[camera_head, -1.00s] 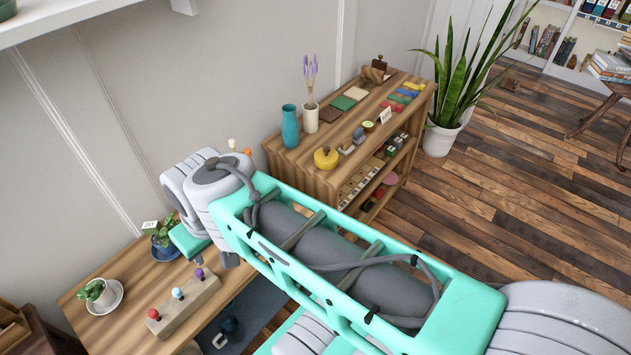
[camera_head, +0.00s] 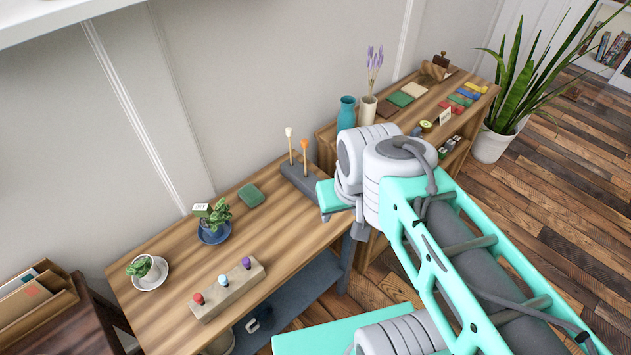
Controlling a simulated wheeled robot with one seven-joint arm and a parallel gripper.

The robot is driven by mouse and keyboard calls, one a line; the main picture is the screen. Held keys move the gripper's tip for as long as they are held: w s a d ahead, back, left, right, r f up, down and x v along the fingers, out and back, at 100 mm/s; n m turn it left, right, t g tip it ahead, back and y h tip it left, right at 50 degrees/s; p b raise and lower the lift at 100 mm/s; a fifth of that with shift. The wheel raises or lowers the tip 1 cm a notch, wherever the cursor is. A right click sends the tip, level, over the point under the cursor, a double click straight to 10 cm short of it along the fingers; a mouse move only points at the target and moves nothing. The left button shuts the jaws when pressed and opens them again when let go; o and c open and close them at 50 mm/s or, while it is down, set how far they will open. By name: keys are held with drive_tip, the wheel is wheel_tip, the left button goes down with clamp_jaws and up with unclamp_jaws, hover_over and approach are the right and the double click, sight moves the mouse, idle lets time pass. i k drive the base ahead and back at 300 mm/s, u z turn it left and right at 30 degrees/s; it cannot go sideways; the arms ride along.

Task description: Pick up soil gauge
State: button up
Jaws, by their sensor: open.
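No object is plainly readable as the soil gauge. A small white tag with dark marks (camera_head: 201,210) stands at the leafy plant in a blue pot (camera_head: 214,234) on the wooden table (camera_head: 268,227). A white-headed stick (camera_head: 289,143) and an orange-headed stick (camera_head: 304,152) stand upright in a dark grey holder (camera_head: 300,182) at the table's back right. I cannot tell which of these, if any, is the gauge. My arm crosses the right half of the picture. Its jaws are not visible.
A pale block with red, blue and purple knobs (camera_head: 228,290) lies at the table's front. A small potted plant on a saucer (camera_head: 149,272) and a green pad (camera_head: 251,196) are also on it. A wooden shelf (camera_head: 408,116) stands beyond my arm. The table's middle is clear.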

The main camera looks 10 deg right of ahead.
sight(204, 210)
drive_tip(key=u, duration=4.25)
drive_tip(key=k, duration=1.4)
drive_tip(key=z, duration=1.1)
drive_tip(key=i, duration=1)
drive_tip(key=u, duration=0.05)
